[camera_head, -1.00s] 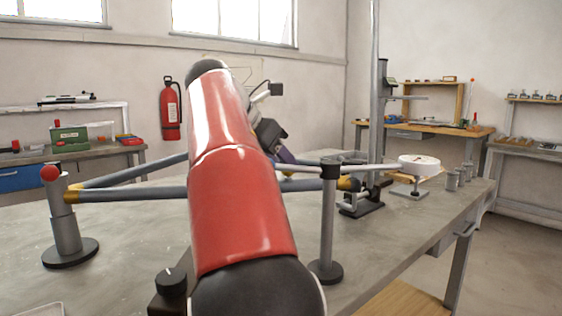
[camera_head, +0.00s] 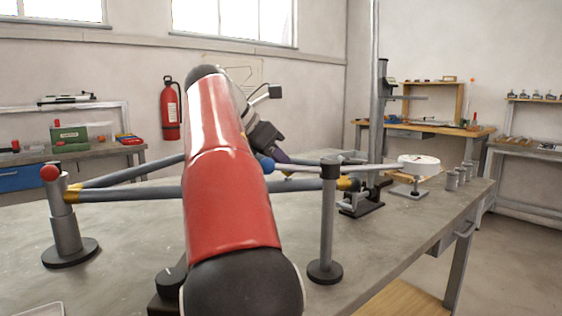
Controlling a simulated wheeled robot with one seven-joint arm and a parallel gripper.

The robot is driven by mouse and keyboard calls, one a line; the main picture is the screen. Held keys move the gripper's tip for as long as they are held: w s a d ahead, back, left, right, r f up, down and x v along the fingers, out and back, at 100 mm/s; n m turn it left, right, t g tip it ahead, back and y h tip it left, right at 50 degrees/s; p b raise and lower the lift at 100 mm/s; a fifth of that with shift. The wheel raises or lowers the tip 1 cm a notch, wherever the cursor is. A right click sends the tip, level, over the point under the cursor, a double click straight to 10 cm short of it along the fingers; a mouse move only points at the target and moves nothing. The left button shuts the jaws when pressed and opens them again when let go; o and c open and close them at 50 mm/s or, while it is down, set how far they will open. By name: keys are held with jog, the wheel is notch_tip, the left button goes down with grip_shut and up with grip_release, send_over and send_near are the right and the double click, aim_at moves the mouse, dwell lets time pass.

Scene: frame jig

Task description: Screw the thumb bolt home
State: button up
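The frame jig stands on the grey bench. Its grey tubes (camera_head: 128,195) with yellow-banded joints run from a red-topped post (camera_head: 64,215) at left, behind my red arm, toward a black-capped post (camera_head: 327,225) at right. I cannot make out the thumb bolt for certain. A small blue round knob (camera_head: 265,165) shows just right of my arm, beside the tubes. The dark wrist end of my arm, with a purple part (camera_head: 281,156), reaches down behind the arm near this knob. My gripper's fingers are hidden or too small to tell, so their opening does not show.
A white round dial or disc (camera_head: 418,164) on a stand and several grey cylinders (camera_head: 452,179) stand at the bench's right. A dark-based clamp stand (camera_head: 362,203) is behind the black-capped post. The bench's front left top is mostly clear. Side benches line the walls.

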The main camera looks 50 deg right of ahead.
jog(key=shift+w+m+g, duration=0.15)
jog(key=shift+m+g, duration=0.35)
jog(key=shift+m, duration=0.2)
jog(key=o, duration=1)
jog(key=shift+r, duration=0.1)
jog(key=shift+w+a+r, duration=0.15)
jog(key=shift+a+r, duration=0.05)
jog(key=shift+a, duration=0.05)
jog(key=w+a, duration=0.4)
jog(key=a, duration=0.7)
jog(key=shift+w+a+r, duration=0.15)
jog(key=shift+w+a, duration=0.05)
jog(key=shift+a, duration=0.05)
